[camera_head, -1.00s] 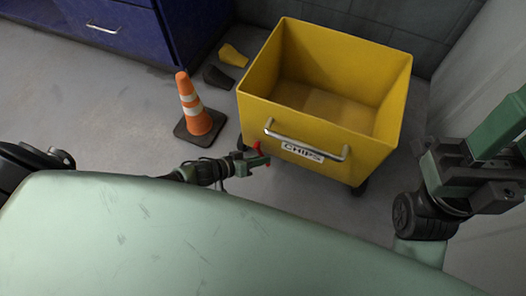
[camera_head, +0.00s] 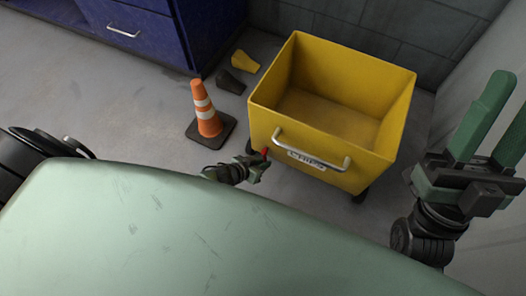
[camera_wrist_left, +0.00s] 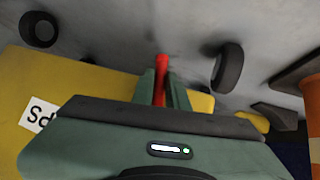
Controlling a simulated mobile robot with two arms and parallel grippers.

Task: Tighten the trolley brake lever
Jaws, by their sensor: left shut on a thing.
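The yellow trolley (camera_head: 320,118), labelled CHIPS, stands on the floor beyond my green body edge. Its red brake lever (camera_head: 265,152) shows as a small bit at the trolley's lower left front; the rest is hidden by the gripper. My left gripper (camera_head: 258,162) is at the lever. In the left wrist view the red lever (camera_wrist_left: 162,64) sits between the two green fingers of my left gripper (camera_wrist_left: 163,85), which are shut on it, with its red end sticking out past them. My right gripper (camera_head: 498,118) is raised at the right, its fingers apart and empty, away from the trolley.
An orange cone (camera_head: 206,112) on a black base stands left of the trolley. A yellow wedge (camera_head: 245,62) and a dark wedge (camera_head: 231,82) lie behind it. A blue cabinet (camera_head: 150,32) is at the back left. Grey floor is clear at left.

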